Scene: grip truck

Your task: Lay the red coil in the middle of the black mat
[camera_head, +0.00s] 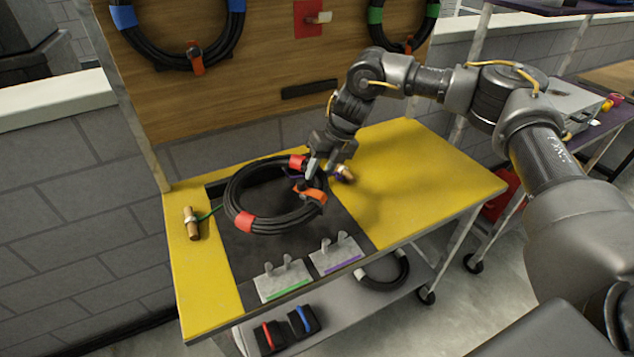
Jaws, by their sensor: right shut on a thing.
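The red coil (243,219), a black cable coil with red bands and an orange clip, is over the black mat (237,263) on the yellow table. Whether it touches the mat or is held slightly above it, I cannot tell. My right gripper (313,177) is shut on the coil at its right side, near the red band and orange clip. The fingertips are partly hidden by the coil. My left gripper is not in view.
Two grey brackets (336,254), one green-edged and one purple-edged, sit at the mat's front. Brass connectors (191,223) lie at the left and beside my gripper. Blue-banded and green-banded coils (152,45) hang on the wooden board behind. The table's right side (420,190) is clear.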

